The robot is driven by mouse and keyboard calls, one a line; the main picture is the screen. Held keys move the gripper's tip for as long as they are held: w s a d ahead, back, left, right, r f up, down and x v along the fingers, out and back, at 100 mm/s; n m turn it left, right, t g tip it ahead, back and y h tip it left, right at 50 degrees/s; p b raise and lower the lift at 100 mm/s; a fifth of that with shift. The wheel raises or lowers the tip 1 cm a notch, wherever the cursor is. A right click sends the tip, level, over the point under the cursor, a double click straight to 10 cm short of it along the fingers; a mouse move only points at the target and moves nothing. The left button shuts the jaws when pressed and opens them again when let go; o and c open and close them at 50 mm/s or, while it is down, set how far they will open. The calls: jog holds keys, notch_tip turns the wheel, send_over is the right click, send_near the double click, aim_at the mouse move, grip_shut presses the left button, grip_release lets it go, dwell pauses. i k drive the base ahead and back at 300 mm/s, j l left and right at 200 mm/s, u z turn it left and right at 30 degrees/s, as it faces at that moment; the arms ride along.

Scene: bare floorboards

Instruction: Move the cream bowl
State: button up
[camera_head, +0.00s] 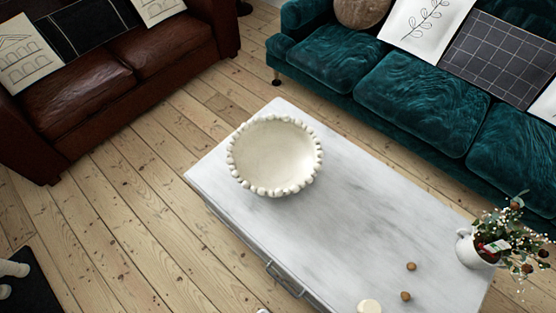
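The cream bowl (274,158) is wide and round, with a beaded rim. It stands upright near the far left end of a white-grey coffee table (352,220). The inside of the bowl looks empty. My gripper cannot be made out in the head view. Nothing is touching the bowl.
A white jug with leafy stems (478,248) stands on the table's right end. Small brown balls (411,266) and a cream round object (369,306) lie near the front. A teal sofa (420,100) and a brown leather sofa (90,90) flank the table.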

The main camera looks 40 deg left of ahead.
aim_at(278, 158)
jog(key=i+j, duration=0.3)
jog(key=j, duration=1.55)
jog(key=i+j, duration=0.15)
jog(key=j, duration=0.65)
